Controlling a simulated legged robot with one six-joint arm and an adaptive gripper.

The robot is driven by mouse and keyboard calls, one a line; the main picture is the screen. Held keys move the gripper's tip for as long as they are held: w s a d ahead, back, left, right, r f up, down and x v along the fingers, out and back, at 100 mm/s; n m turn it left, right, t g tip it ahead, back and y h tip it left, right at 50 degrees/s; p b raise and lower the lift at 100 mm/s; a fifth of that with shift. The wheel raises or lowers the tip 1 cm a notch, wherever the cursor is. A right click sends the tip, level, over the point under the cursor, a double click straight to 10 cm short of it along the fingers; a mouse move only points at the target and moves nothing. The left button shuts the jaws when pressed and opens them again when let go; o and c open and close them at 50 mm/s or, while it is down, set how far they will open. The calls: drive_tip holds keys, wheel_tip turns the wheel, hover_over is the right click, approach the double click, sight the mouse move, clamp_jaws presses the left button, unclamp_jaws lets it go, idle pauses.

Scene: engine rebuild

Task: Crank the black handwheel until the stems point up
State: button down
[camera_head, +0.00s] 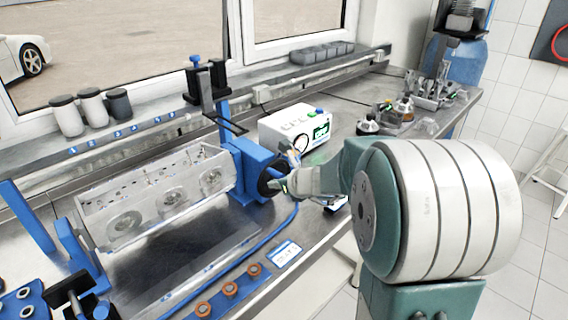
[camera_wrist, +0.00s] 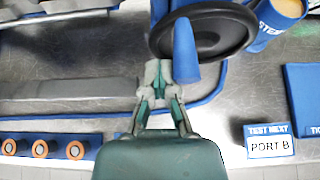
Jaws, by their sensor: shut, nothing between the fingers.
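The black handwheel (camera_wrist: 225,32) fills the top of the wrist view, with a blue crank handle (camera_wrist: 185,52) standing out from its rim toward the camera. My gripper (camera_wrist: 158,68) is shut and empty, its tips just left of the handle; I cannot tell whether they touch. In the head view my gripper (camera_head: 283,186) is at the handwheel (camera_head: 266,183), partly covering it. The wheel sits on a blue housing (camera_head: 252,165) at the right end of a silver cylinder head (camera_head: 150,195). The head's face with round recesses is turned toward the camera. The stems are too small to make out clearly.
A white box with a display (camera_head: 295,130) stands behind the wheel. A blue rail with copper-coloured rings (camera_head: 230,289) and a blue hose (camera_head: 290,222) lie in front. Grey jars (camera_head: 92,105) stand on the back ledge.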

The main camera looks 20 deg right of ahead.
drive_tip(key=shift+w+d+r, duration=0.1)
drive_tip(key=shift+d+r, duration=0.25)
drive_tip(key=shift+r, duration=0.05)
drive_tip(key=shift+w+d+r, duration=0.1)
drive_tip(key=shift+d+r, duration=0.2)
drive_tip(key=shift+d, duration=0.1)
idle(0.4)
drive_tip(key=shift+w+d+r, duration=0.15)
drive_tip(key=shift+d+r, duration=0.1)
drive_tip(key=shift+d, duration=0.05)
